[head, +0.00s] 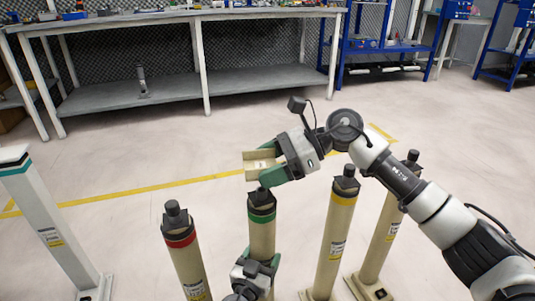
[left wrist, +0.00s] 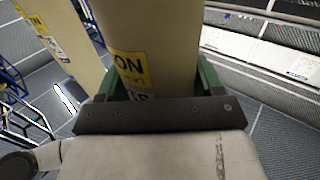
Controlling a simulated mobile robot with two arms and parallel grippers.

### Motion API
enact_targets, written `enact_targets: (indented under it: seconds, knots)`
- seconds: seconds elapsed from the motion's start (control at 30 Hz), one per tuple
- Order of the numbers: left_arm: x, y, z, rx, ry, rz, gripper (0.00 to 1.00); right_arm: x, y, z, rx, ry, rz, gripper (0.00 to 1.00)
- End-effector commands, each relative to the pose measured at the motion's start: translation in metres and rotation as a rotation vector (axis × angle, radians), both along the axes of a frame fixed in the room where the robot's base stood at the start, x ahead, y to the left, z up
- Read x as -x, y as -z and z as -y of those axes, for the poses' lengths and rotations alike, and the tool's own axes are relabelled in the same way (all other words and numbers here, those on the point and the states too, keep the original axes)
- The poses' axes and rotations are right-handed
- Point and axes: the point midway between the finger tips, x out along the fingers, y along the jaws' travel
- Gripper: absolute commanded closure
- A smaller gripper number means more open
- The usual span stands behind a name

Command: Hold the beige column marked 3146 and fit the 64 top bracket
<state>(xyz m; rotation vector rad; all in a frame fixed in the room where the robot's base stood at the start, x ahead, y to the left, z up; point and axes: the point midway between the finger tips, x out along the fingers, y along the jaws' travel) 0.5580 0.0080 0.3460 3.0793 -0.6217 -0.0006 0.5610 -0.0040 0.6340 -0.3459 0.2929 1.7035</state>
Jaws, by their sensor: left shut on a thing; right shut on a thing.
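The beige column with a green band (head: 262,230) stands upright in the middle of the head view, with a dark peg on top. My left gripper (head: 259,265) is shut around its lower part; the left wrist view shows the column (left wrist: 150,35) between the green fingers (left wrist: 160,85). Its yellow-white label (left wrist: 131,68) is partly hidden, and I cannot read 3146. My right gripper (head: 276,162) is shut on a beige U-shaped bracket (head: 257,158). The bracket is held just above the column's top; I cannot tell whether they touch. No 64 is legible.
A red-banded column (head: 185,260) stands left, a yellow-banded column (head: 337,225) and another beige column (head: 383,240) right. A white column (head: 48,220) is at far left. Behind, past yellow floor tape (head: 130,196), are open floor and a long workbench (head: 190,88).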

Motion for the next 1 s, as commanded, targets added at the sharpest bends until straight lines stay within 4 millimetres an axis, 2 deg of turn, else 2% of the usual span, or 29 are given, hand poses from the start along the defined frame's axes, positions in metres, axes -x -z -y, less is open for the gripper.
enact_targets:
  seconds: [0.3,1.0]
  knots:
    - [0.000,0.001,0.000,-0.001,0.000,-0.001,1.00,0.000,0.017,0.000,-0.001,0.000,0.000,0.55]
    - [0.000,0.001,0.000,-0.002,0.000,-0.001,1.00,0.000,0.018,0.000,-0.001,0.000,0.001,0.55]
